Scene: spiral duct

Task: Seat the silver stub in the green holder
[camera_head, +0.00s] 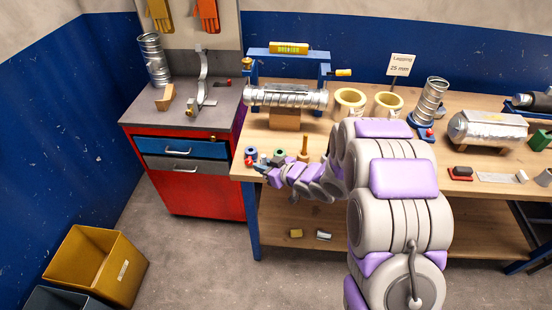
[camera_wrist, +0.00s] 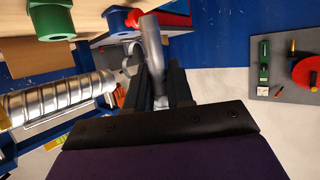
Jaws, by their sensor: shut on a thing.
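The silver stub (camera_wrist: 151,42) is a smooth grey rod between the dark fingers of my gripper (camera_wrist: 158,85) in the wrist view. My gripper is shut on it, and its far end points up in that view. The green holder (camera_wrist: 52,20) is a short round socket with a dark hole, apart from the stub and to its left in the wrist view. In the head view the green holder (camera_head: 280,154) stands near the bench's front left edge, just behind my gripper (camera_head: 266,170). The stub is too small to make out clearly there.
A blue holder (camera_head: 251,152) stands left of the green one, with a red part near it. A wooden peg (camera_head: 304,148) stands to the right. A silver spiral duct (camera_head: 286,97) lies behind in a blue frame. A red drawer cabinet (camera_head: 205,193) adjoins the bench.

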